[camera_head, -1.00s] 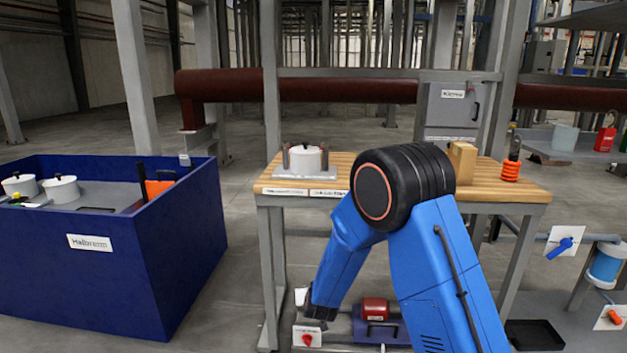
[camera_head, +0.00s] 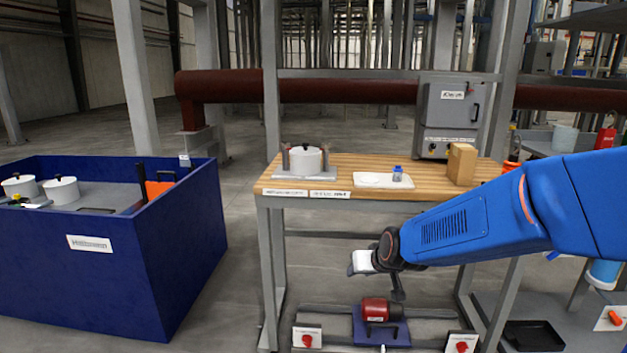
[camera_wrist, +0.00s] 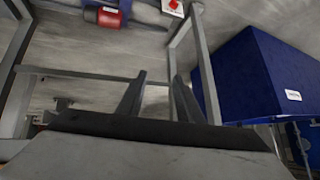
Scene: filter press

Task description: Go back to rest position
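My arm reaches in from the right in the head view, with its upper part at the right edge. My gripper (camera_head: 378,270) hangs low in front of the workbench (camera_head: 420,208), below the level of its top. The head view shows it small and partly hidden by the wrist. In the wrist view, my gripper (camera_wrist: 158,85) has its two dark fingers apart. Nothing is held between them; only floor and frame bars show there.
A red motor (camera_head: 375,308) on a blue base sits low below my gripper, with red-knob switches (camera_head: 307,338) beside it. The blue bin (camera_head: 170,260) stands left. The bench carries a white pot (camera_head: 305,160), a white tray (camera_head: 370,181) and a box (camera_head: 461,163).

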